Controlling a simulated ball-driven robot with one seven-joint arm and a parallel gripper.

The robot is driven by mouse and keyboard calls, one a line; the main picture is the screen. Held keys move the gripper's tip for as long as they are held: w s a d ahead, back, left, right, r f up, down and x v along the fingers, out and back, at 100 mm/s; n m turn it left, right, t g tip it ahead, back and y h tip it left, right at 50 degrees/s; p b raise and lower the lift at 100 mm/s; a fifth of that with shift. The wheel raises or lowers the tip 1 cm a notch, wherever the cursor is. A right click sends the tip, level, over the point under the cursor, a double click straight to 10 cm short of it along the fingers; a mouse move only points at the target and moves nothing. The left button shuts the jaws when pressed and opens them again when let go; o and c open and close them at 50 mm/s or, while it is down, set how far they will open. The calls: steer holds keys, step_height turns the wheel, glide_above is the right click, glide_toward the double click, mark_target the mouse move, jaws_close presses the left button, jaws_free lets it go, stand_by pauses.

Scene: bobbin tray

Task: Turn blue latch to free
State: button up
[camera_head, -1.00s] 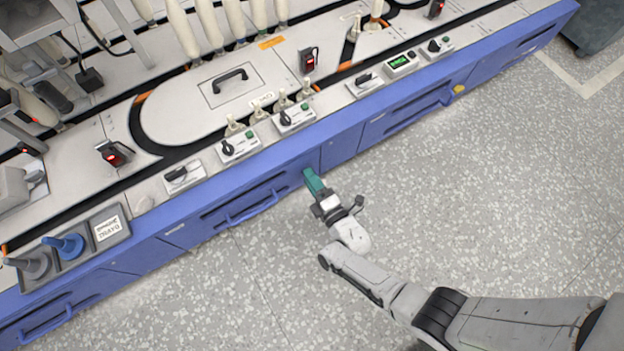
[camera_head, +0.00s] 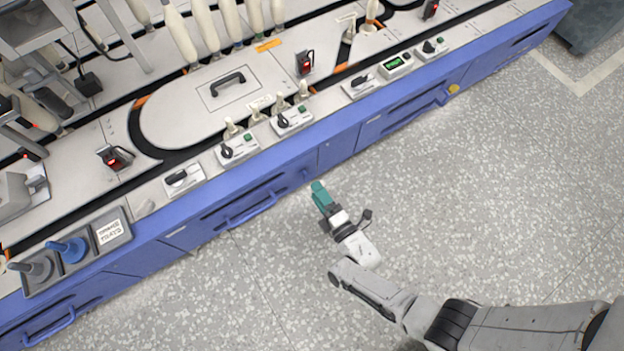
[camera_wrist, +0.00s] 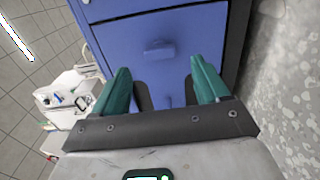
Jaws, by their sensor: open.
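The blue latch (camera_wrist: 158,48) is a small knob-like piece on a blue cabinet door (camera_wrist: 125,40) in the wrist view. It looks wider than tall there, lying across the picture. In the head view a small blue bump on the cabinet front (camera_head: 305,175) seems to be the same latch. My gripper (camera_head: 318,187) has green fingers and is just off the cabinet front, apart from it. In the wrist view my gripper (camera_wrist: 160,70) is open and empty, with the latch beyond the gap between the fingertips.
A long blue machine (camera_head: 345,142) with a drawer handle (camera_head: 250,207) runs diagonally across the head view. Its top carries switches, a lidded plate (camera_head: 195,110) and bobbins. The speckled floor (camera_head: 470,190) is clear.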

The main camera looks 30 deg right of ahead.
steer(key=s, duration=0.6)
steer(key=shift+p, duration=0.4)
steer(key=shift+w, duration=0.1)
